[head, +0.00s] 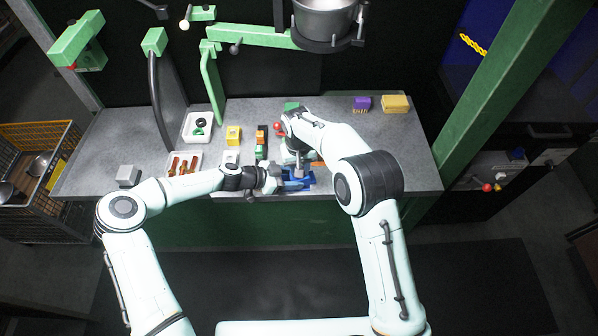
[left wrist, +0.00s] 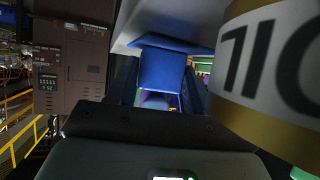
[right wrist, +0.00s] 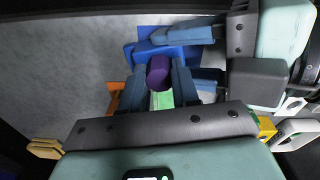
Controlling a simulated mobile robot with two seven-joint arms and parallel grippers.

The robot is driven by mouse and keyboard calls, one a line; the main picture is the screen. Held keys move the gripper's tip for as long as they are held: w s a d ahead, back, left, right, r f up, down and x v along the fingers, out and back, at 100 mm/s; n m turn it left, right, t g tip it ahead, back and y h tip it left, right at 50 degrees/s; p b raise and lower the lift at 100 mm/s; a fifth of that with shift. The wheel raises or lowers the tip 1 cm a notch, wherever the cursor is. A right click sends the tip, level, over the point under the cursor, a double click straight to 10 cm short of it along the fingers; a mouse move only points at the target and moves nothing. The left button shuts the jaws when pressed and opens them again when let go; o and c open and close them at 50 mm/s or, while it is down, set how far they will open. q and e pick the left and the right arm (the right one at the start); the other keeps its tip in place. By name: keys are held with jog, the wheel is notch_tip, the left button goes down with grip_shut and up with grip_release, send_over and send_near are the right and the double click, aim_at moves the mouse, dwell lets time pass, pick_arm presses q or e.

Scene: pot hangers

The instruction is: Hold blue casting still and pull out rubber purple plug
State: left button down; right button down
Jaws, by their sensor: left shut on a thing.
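The blue casting (head: 297,182) sits near the front edge of the grey table. My left gripper (head: 276,179) is shut on it from the left side; the casting fills the left wrist view between the fingers (left wrist: 160,70). The purple plug (right wrist: 158,72) stands in the casting, seen from above in the right wrist view. My right gripper (right wrist: 159,82) points down with one finger on each side of the plug. The fingers look very close to it, but I cannot tell whether they press on it. The plug is hidden in the head view.
Left on the table are a white tray with a ring (head: 198,126), a tray of brown-handled tools (head: 184,163) and a yellow block (head: 233,135). A purple brush (head: 361,103) and a yellow block (head: 395,104) lie at the back right. The table's right part is clear.

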pick_arm(q)
jog(key=shift+s+f, duration=0.2)
jog(key=shift+f, duration=0.1)
pick_arm(e)
jog(key=shift+r, duration=0.9)
dwell(0.4)
jog(key=shift+s+a+r, duration=0.1)
jog(key=shift+r, duration=1.85)
pick_arm(q)
jog(key=c, duration=0.7)
grip_release()
jog(key=shift+c, duration=0.2)
jog(key=o, duration=0.4)
jog(key=shift+w, duration=0.1)
jog(key=shift+r, duration=0.15)
